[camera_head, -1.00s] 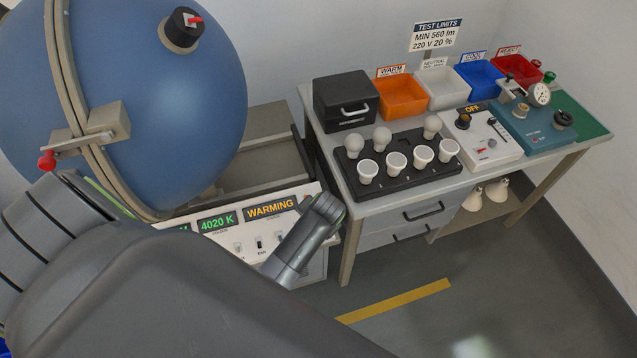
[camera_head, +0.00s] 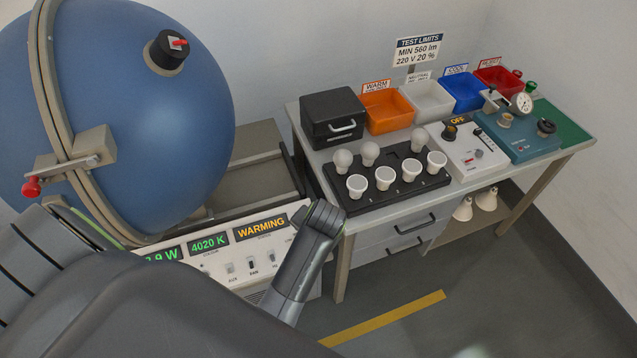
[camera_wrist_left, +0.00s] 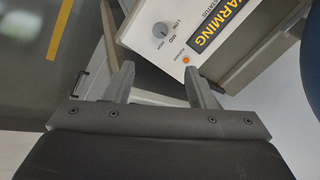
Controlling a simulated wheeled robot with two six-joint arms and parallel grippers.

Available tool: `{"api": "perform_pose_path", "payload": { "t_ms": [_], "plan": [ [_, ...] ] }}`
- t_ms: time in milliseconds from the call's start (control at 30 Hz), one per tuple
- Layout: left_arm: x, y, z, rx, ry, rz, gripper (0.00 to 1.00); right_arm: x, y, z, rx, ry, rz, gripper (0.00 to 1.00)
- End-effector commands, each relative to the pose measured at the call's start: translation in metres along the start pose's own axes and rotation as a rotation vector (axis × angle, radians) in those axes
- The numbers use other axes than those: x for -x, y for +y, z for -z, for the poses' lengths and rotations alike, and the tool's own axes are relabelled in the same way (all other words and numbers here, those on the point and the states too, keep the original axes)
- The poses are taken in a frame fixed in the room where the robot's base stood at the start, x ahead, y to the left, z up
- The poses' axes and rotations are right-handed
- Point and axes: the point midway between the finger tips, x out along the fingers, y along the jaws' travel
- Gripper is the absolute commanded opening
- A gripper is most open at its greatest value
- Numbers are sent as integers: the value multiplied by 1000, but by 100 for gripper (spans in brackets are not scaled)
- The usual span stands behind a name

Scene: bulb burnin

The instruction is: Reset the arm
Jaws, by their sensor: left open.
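My left gripper (camera_wrist_left: 162,88) shows in the left wrist view with its two fingers apart and nothing between them. Its fingers point toward the white instrument panel (camera_wrist_left: 180,25), which has a knob and a lit orange lamp. In the head view a grey link of my arm (camera_head: 300,265) stands in front of the right part of the panel (camera_head: 220,265), whose displays read 4020 K and WARMING. The large grey arm part at lower left hides the panel's lower left. I cannot make out the left gripper's fingers in the head view. My right gripper is not seen.
A big blue sphere (camera_head: 150,120) fills the upper left. The bench holds a black rack (camera_head: 400,190) with several bulbs, a black box (camera_head: 333,117), coloured bins (camera_head: 388,110) and two control units (camera_head: 468,147). Floor with a yellow stripe (camera_head: 385,318) is clear at lower right.

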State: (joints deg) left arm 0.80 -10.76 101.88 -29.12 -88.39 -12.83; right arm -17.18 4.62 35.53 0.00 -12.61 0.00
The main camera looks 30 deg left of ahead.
Motion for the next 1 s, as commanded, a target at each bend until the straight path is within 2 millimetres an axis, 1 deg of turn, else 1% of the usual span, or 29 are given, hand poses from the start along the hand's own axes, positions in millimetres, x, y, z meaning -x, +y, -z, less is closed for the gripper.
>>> {"api": "perform_pose_path", "payload": {
  "t_ms": [167,267,367,467,500,567,600,667,700,767,800,867,900,967,1000],
  "plan": [
    [0,0,0,0,0,0,50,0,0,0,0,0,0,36],
    [-8,3,-2,-6,-1,-2,50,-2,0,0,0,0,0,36],
    [-35,13,-12,-25,-4,-16,50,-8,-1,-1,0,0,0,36],
    [-83,32,-34,-54,-5,-45,50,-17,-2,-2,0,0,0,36],
    [-105,42,-47,-61,-6,-63,50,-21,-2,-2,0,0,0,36],
    [-139,56,-70,-69,-9,-91,50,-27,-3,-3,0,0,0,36],
    [-159,66,-87,-68,-11,-112,50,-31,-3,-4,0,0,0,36],
    [-189,78,-115,-62,-17,-140,50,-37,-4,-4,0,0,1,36],
    [-207,86,-136,-53,-21,-160,50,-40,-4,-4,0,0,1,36],
    [-233,97,-169,-35,-31,-186,50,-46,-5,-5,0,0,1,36],
    [-248,104,-193,-19,-38,-202,50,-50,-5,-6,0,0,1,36],
    [-269,111,-230,11,-50,-222,50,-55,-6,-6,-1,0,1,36],
    [-281,115,-256,33,-59,-233,50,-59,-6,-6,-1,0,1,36],
    [-296,120,-294,69,-72,-245,50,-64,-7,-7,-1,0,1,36],
    [-303,121,-317,92,-81,-249,50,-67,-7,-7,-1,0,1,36]
  ]
}}
